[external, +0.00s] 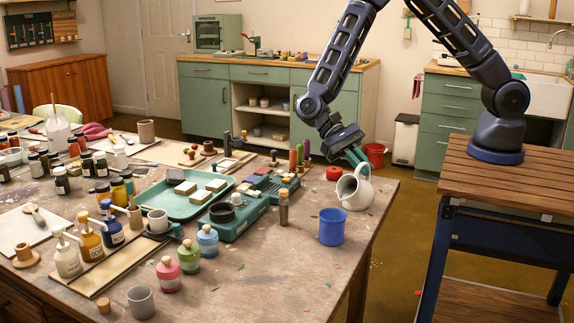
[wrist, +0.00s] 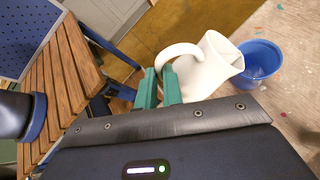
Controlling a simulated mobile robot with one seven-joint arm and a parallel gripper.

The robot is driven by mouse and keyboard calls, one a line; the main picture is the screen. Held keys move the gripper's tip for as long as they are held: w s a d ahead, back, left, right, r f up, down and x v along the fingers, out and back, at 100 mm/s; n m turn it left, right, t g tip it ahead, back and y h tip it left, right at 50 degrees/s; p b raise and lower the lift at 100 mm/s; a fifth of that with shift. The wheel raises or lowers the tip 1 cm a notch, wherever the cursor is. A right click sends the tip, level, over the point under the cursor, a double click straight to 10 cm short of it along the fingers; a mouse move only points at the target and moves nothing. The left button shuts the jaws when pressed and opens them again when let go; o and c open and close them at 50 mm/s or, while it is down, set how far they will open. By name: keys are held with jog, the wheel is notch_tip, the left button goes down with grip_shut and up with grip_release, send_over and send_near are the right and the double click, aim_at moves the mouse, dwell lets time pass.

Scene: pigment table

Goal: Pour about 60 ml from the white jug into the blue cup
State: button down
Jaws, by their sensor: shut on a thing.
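The white jug (external: 353,190) is near the table's right edge in the external view, tilted with its mouth towards the left. My gripper (external: 357,157) is shut on the jug's handle. In the wrist view the green fingers (wrist: 159,88) are at the handle of the jug (wrist: 205,70), and its mouth leans towards the blue cup. The blue cup (external: 331,228) stands upright on the table in front of the jug, and shows at the right in the wrist view (wrist: 257,62). No stream between them shows. The jug's contents cannot be made out.
A corked vial (external: 283,209) stands left of the cup. A red round thing (external: 333,174) lies behind the jug. The table's right edge is close to the jug.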

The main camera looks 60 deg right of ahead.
aim_at(360, 165)
jog(key=shift+w+a+r+m+h+b, duration=0.15)
jog(key=shift+a+r+m+h+b, duration=0.2)
jog(key=shift+r, duration=0.25)
jog(key=shift+w+a+r+m+g, duration=0.1)
jog(key=shift+a+r+m+g, duration=0.15)
jog(key=shift+g, duration=0.05)
jog(key=shift+w+a+r+m+h+b, duration=0.2)
jog(key=shift+a+r+m+h+b, duration=0.3)
jog(key=shift+b, duration=0.75)
dwell(0.7)
jog(key=shift+w+a+f+g+h+b, duration=0.1)
jog(key=shift+w+a+g+h+b, duration=0.1)
jog(key=shift+a+b, duration=0.15)
jog(key=shift+w+a+g+h+b, duration=0.15)
jog(key=shift+w+a+g+b, duration=0.1)
jog(key=shift+a, duration=0.2)
dwell(0.5)
